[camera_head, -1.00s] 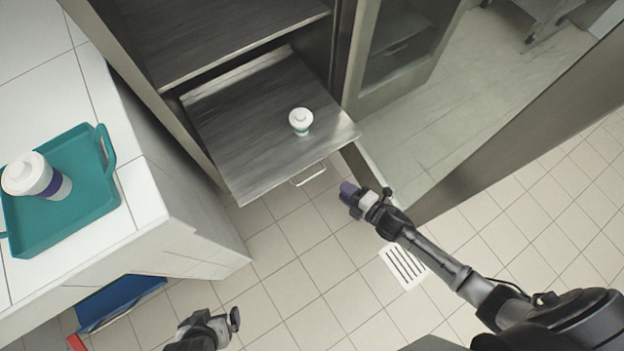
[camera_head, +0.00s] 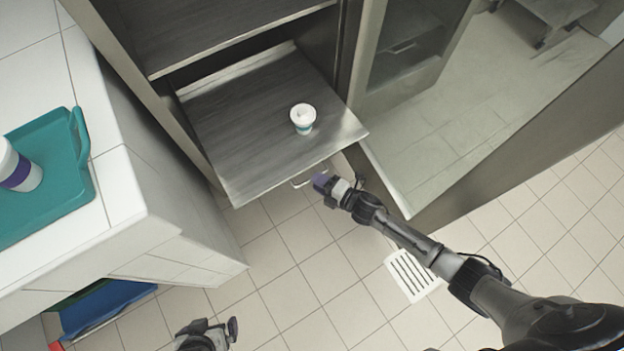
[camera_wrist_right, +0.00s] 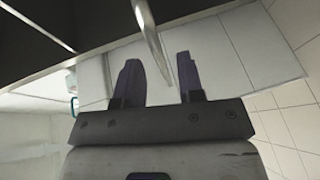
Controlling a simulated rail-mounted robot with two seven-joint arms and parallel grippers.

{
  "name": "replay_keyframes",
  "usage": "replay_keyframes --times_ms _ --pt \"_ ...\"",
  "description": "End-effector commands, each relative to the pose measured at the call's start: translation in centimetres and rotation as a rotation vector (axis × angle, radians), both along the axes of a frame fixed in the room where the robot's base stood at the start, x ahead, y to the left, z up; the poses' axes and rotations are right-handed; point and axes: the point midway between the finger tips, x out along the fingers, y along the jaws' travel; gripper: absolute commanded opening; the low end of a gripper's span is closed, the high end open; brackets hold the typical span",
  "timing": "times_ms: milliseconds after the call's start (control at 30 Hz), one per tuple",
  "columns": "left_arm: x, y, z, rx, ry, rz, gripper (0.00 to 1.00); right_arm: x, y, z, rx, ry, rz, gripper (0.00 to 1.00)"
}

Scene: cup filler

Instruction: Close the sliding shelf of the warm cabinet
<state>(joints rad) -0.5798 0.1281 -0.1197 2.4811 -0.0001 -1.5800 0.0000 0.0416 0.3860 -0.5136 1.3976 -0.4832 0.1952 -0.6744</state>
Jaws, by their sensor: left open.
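The sliding shelf (camera_head: 240,150), a flat metal plate, sticks out of the warm cabinet (camera_head: 345,60). A white lidded cup (camera_head: 302,120) with a teal band stands upright on it, towards the right front. The shelf's thin handle (camera_head: 298,184) is on its front edge. My right gripper (camera_head: 322,183) is at the right end of the handle. In the right wrist view its two dark fingers (camera_wrist_right: 160,82) are apart, and the handle (camera_wrist_right: 148,30) reaches down towards the gap between them; contact cannot be told. My left gripper (camera_head: 222,332) is open and low over the floor, away from the shelf.
A white tiled counter (camera_head: 135,195) on the left holds a teal tray (camera_head: 50,205) with a white and purple cup (camera_head: 22,172). A blue container (camera_head: 105,310) is below it. The cabinet's glass door (camera_head: 470,130) stands open on the right. The floor before the shelf is clear.

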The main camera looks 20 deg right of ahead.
Motion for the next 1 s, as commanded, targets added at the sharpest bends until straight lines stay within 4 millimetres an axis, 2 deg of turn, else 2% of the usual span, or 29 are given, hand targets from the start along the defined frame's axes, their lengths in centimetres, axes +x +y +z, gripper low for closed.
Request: replay_keyframes --times_ms 233,667,1000 --pt "0.0 -0.1 -1.1 -0.002 0.000 0.001 1.00 2.0 1.2 -0.5 0.000 0.000 0.000 0.35" --pt "0.0 -0.4 -1.3 -0.014 0.001 0.009 1.00 2.5 1.6 -0.5 0.000 0.001 -0.001 0.35" --pt "0.0 -0.2 -1.3 -0.008 0.001 0.005 1.00 2.4 1.5 -0.5 0.000 0.001 -0.001 0.04"
